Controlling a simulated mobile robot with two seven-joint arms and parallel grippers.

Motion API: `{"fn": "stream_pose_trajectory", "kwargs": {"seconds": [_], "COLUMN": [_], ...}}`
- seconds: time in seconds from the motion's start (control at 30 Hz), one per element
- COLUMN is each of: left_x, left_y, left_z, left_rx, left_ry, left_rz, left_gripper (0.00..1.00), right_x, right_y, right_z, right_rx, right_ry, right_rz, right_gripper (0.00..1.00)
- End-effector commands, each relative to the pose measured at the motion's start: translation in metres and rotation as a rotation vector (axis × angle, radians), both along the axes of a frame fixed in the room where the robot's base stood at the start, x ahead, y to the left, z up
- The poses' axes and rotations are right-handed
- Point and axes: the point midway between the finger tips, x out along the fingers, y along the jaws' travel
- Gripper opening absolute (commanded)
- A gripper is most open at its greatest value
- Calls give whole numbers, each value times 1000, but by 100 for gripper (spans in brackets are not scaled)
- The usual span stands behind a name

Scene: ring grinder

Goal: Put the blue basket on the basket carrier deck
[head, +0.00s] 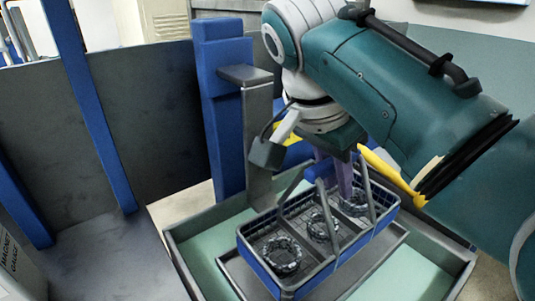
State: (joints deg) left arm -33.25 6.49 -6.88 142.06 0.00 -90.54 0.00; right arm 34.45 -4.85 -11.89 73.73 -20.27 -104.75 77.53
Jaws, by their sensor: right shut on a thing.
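The blue basket (259,268) has mesh walls, grey upright bars and several dark rings inside. It is level over a grey plate (375,258) inside a wide tray with a pale green floor. I cannot tell whether its bottom touches the plate. I take this plate to be the basket carrier deck, though no label shows. My right gripper (344,183) points down over the far part of the basket and is shut on it. Its fingertips are partly hidden by the bars and my arm. My left gripper is not in view.
The tray's grey rim (184,267) surrounds the plate. A grey post (259,140) with a flat top and a blue column (224,110) stand close behind the basket. Dark panels with blue posts close off the left. A bare dark surface (110,260) lies at lower left.

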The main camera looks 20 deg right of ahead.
Motion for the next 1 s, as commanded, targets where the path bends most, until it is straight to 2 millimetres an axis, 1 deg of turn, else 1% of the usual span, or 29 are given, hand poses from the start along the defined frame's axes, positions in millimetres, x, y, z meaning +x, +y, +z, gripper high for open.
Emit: {"fn": "stream_pose_trajectory", "kwargs": {"seconds": [0.2, 0.3, 0.6, 0.73, 0.77, 1.0], "left_x": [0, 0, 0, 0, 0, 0], "left_y": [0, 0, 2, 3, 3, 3], "left_z": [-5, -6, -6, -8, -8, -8], "left_rx": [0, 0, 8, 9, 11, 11], "left_ry": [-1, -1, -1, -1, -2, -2], "left_rz": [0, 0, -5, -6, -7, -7], "left_gripper": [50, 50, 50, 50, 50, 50], "right_x": [0, 0, 0, 0, 0, 0], "right_y": [0, 0, 0, 0, 0, 0], "right_z": [-32, -40, -42, -45, -46, -45], "right_rx": [-1, -1, 0, 0, 1, 1], "right_ry": [1, -1, -2, -3, 0, 0], "right_rz": [1, 0, 0, 0, 0, 0], "right_gripper": [0, 0, 0, 0, 26, 52]}}
